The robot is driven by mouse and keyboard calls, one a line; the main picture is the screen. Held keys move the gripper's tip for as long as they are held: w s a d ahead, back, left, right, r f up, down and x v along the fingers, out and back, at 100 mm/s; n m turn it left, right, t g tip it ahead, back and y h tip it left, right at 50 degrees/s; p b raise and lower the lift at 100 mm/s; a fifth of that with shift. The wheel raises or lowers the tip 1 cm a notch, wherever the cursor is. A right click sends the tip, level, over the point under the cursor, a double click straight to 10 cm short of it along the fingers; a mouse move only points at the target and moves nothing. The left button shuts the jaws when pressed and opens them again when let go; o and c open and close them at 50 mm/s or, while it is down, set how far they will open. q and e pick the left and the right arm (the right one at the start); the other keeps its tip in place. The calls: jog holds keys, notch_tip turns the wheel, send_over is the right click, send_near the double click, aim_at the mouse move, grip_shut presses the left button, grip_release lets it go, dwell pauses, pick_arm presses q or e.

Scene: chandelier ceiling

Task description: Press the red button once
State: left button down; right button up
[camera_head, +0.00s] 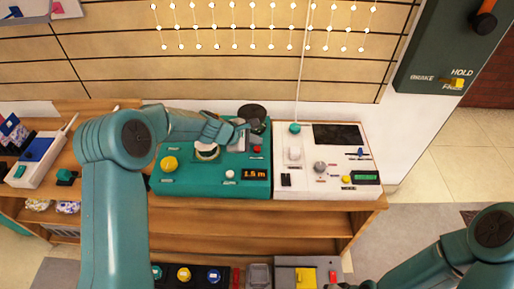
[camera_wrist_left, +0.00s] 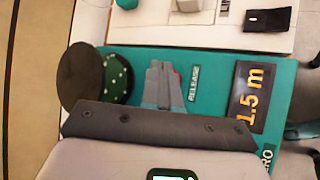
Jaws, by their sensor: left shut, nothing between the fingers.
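The small red button (camera_head: 256,149) sits on the teal console (camera_head: 185,187), above its orange 1.5 m display (camera_head: 256,174). My left gripper (camera_head: 243,127) is shut and empty over the upper right of this console, with its tips up and left of the red button in the head view. In the left wrist view the shut fingers (camera_wrist_left: 163,88) point at the console beside the RELEASE label (camera_wrist_left: 193,83). A sliver of red (camera_wrist_left: 177,72) shows at their tips, mostly hidden. Contact cannot be told. My right arm enters at lower right; its gripper is barely visible at the bottom edge.
A yellow button (camera_head: 169,163) and white button (camera_head: 230,174) are also on the teal console. A lower panel holds another red button (camera_head: 333,275).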

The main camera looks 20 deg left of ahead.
aim_at(255, 150)
pick_arm(q)
jog(key=shift+f, duration=0.15)
dwell(0.6)
jog(key=shift+f+b, duration=0.3)
jog(key=shift+b, duration=0.15)
jog(key=shift+f+b, duration=0.5)
dwell(0.6)
jog(key=shift+r, duration=0.1)
jog(key=shift+r+p, duration=0.8)
notch_tip(255, 150, up, 5)
jog(key=p, duration=0.4)
jog(key=shift+r+p, duration=0.1)
jog(key=shift+p, duration=0.2)
dwell(0.4)
